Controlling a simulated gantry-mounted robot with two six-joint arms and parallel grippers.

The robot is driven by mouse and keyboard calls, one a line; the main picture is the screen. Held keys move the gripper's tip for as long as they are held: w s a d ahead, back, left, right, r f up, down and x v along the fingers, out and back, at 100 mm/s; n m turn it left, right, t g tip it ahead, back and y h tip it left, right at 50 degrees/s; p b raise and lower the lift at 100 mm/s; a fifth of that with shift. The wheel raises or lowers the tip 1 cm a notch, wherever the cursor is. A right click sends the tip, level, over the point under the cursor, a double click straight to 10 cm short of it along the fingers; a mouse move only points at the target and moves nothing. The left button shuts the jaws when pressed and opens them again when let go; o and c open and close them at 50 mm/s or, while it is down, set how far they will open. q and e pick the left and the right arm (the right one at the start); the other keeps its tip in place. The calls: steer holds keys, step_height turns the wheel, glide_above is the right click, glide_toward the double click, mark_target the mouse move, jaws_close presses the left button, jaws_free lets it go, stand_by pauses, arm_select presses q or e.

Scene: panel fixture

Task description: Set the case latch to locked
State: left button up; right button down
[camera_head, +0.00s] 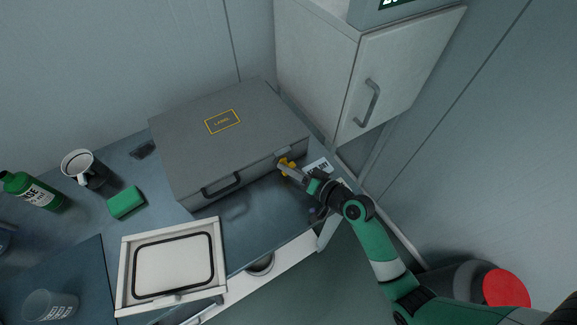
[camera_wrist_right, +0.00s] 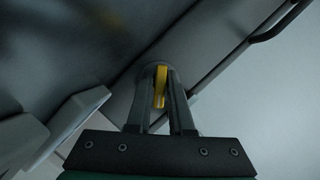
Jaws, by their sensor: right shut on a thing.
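The grey case (camera_head: 190,135) lies closed on the table, with a yellow-edged label on its lid and a dark handle (camera_head: 221,187) on its front. The yellow latch (camera_head: 287,163) is on the case's front near its right corner. My right gripper (camera_head: 285,167) reaches it from the lower right and is shut on it. In the right wrist view the yellow latch (camera_wrist_right: 160,86) stands between the two fingers of the gripper (camera_wrist_right: 163,90). The latch's setting cannot be told. My left gripper is not in view.
A white framed panel (camera_head: 172,265) lies in front of the case. A green sponge (camera_head: 126,203), a mug (camera_head: 82,168), a green bottle (camera_head: 35,191) and a clear cup (camera_head: 50,304) stand to the left. A white cabinet (camera_head: 385,75) stands behind, at the right. A labelled card (camera_head: 318,167) lies beside the case.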

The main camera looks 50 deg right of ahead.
steer(key=n+h+p, duration=0.1)
steer(key=n+p, duration=0.1)
steer(key=p, duration=0.1)
steer(key=n+g+h+p, duration=0.1)
steer(key=n+p, duration=0.1)
steer(key=p, duration=0.1)
steer(key=shift+r, duration=0.3)
steer(key=shift+f+n+g+h+p, duration=0.15)
steer(key=shift+n+g+h+p, duration=0.15)
steer(key=shift+n+h+p, duration=0.3)
steer(key=shift+f+n+h+p, duration=0.1)
steer(key=shift+n+h+p, duration=0.25)
steer(key=shift+n+h, duration=0.25)
steer(key=c, duration=0.9)
jaws_free()
steer(key=p+v, duration=0.3)
steer(key=v, duration=0.8)
steer(key=shift+s+r, duration=0.25)
